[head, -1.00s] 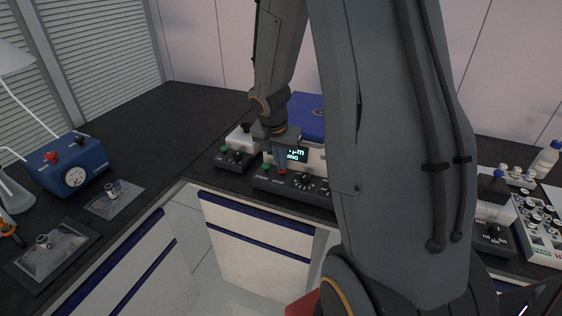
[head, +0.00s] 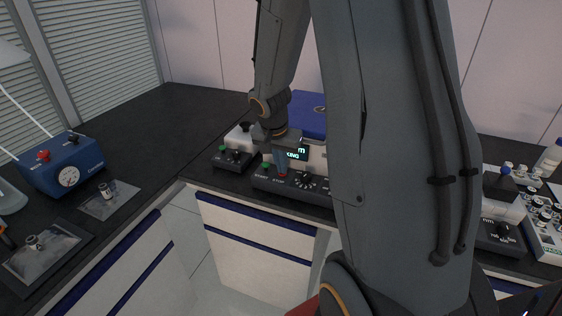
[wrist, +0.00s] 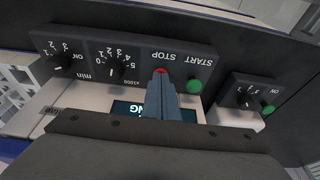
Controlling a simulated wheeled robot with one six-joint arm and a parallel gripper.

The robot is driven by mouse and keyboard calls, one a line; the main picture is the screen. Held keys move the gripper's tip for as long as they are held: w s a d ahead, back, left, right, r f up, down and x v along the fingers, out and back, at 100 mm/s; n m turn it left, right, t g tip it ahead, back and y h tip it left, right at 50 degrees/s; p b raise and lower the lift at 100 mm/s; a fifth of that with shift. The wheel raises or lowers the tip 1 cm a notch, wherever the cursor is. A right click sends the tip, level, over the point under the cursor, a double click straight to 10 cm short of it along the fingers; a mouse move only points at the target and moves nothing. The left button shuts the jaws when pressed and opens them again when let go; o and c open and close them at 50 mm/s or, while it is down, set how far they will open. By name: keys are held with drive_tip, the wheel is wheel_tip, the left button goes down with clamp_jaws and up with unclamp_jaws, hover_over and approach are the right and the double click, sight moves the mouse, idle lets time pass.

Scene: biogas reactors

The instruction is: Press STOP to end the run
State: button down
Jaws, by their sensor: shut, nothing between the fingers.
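The red STOP button (wrist: 160,71) sits on the dark front panel (wrist: 122,58) of a machine, left of the green START button (wrist: 194,86) in the wrist view. My gripper (wrist: 162,80) is shut and empty, with its fingertips at the STOP button and covering part of it. I cannot tell whether they touch it or press it in. In the head view my gripper (head: 281,166) points down at the same panel, and a bit of red shows below it. The machine's lit display (head: 297,154) is partly hidden by my gripper.
A smaller unit (head: 233,158) with its own green button stands left of the machine. A rack of vials (head: 540,215) stands at right. The back-left bench top is clear.

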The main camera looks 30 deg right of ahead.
drive_tip(key=shift+s, duration=0.1)
drive_tip(key=shift+r+p, duration=0.4)
drive_tip(key=shift+r, duration=0.05)
wheel_tip(320, 180, up, 4)
drive_tip(key=shift+r+p, duration=0.1)
drive_tip(key=shift+p, duration=0.9)
drive_tip(key=b+v, duration=0.2)
drive_tip(key=v, duration=0.7)
drive_tip(key=shift+s+a, duration=0.1)
drive_tip(key=shift+a, duration=0.05)
drive_tip(key=s+a+f+n+y, duration=0.1)
drive_tip(key=s+a+f+n, duration=0.3)
drive_tip(key=s+a+n, duration=0.1)
drive_tip(key=s+a+f+n+y, duration=0.1)
drive_tip(key=s+a+f+n, duration=0.3)
drive_tip(key=s+a, duration=0.4)
drive_tip(key=shift+n+g+y, duration=0.3)
drive_tip(key=shift+n, duration=0.4)
